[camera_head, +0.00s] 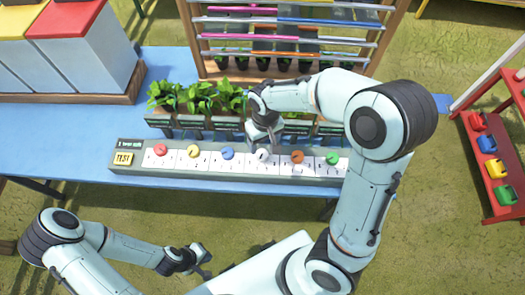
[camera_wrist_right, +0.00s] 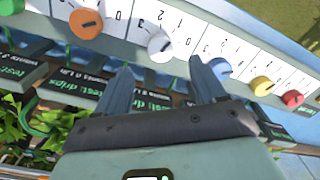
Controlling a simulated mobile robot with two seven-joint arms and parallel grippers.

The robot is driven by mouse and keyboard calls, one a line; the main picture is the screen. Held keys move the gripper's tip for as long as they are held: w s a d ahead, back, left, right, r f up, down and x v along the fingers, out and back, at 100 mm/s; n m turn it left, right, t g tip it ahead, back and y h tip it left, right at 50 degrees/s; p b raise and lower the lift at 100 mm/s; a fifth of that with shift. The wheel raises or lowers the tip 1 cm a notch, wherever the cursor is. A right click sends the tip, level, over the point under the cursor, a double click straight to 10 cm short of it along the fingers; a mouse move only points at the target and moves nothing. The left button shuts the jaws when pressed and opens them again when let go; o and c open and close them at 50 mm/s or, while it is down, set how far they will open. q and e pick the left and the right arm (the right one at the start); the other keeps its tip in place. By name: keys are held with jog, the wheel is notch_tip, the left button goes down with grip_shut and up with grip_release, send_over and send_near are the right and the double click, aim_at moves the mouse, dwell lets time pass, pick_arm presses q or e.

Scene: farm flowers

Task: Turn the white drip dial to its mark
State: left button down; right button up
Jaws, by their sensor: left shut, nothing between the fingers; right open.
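The white drip dial (camera_head: 262,155) is on the pale panel (camera_head: 128,170) along the table's front, between the blue dial (camera_head: 227,153) and the orange dial (camera_head: 297,156). In the right wrist view the white dial (camera_wrist_right: 160,45) has a number scale beside it; its exact setting and mark are too small to tell. My right gripper (camera_head: 262,136) is over the panel at the white dial, and partly hides it. In the right wrist view its open fingers (camera_wrist_right: 160,68) point at the dial, which appears just beyond and between the tips. My left gripper (camera_head: 203,264) is shut and empty, away from the table.
Red (camera_head: 160,149), yellow (camera_head: 193,151) and green (camera_head: 333,158) dials share the panel. Potted seedlings (camera_head: 205,97) stand behind it. A barred rack (camera_head: 290,35) is at the back, bins (camera_head: 85,50) at left, a red shelf (camera_head: 490,160) at right.

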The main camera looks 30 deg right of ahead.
aim_at(263, 154)
notch_tip(263, 154, down, 8)
jog(key=shift+w+r+b, duration=0.15)
jog(key=shift+b, duration=0.15)
jog(key=shift+a, duration=0.1)
jog(key=c, duration=1.1)
